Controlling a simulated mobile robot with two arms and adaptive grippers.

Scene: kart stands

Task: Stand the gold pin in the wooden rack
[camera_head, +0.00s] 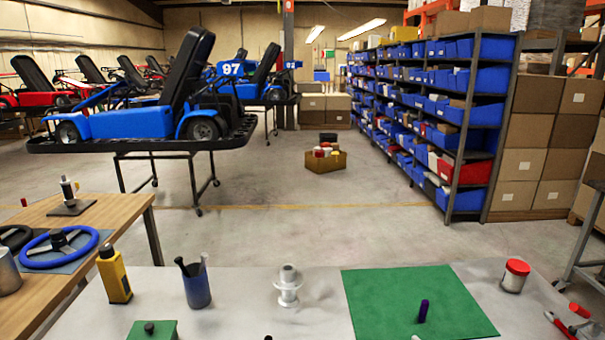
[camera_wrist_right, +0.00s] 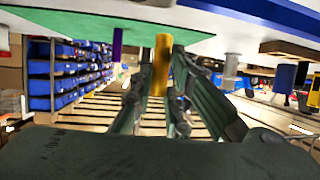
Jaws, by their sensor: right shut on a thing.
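The gold pin (camera_wrist_right: 161,62) is upright between the fingers of my right gripper (camera_wrist_right: 160,85) in the right wrist view, which is turned upside down. The gripper is shut on it. The pin's far end shows against the green mat, and I cannot tell whether it touches anything. The pin and both grippers are outside the head view.
On the grey table stand a white spool-shaped part (camera_head: 288,286), a blue cup (camera_head: 197,289), a yellow bottle (camera_head: 114,275), a green block (camera_head: 152,331) and a red-lidded jar (camera_head: 515,275). A wooden bench (camera_head: 120,215) adjoins at left.

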